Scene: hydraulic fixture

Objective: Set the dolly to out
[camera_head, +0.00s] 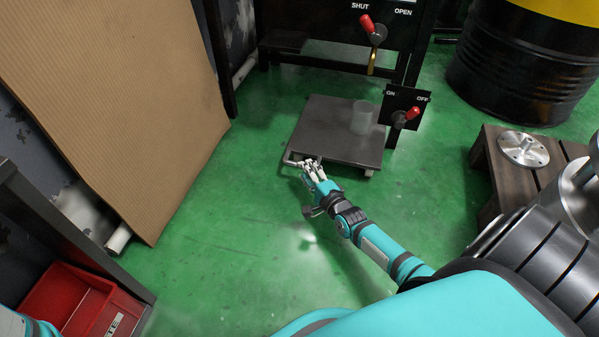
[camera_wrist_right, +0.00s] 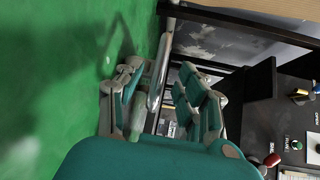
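The dolly (camera_head: 330,134) is a dark flat platform low over the green floor, with a grey bar handle (camera_head: 290,156) at its near left corner. A translucent cup (camera_head: 362,117) stands on it. My right gripper (camera_head: 312,168) is at the handle. In the right wrist view the handle bar (camera_wrist_right: 160,70) runs between the fingers of my right gripper (camera_wrist_right: 160,82). The fingers stand apart, with a visible gap between the bar and the right-hand fingers. My left gripper is out of view.
A SHUT/OPEN panel with a red-tipped lever (camera_head: 372,30) and an ON/OFF switch (camera_head: 404,116) stand behind the dolly. A wooden pallet (camera_head: 497,165) is at right, a cardboard sheet (camera_head: 115,95) at left. The floor left of the dolly is clear.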

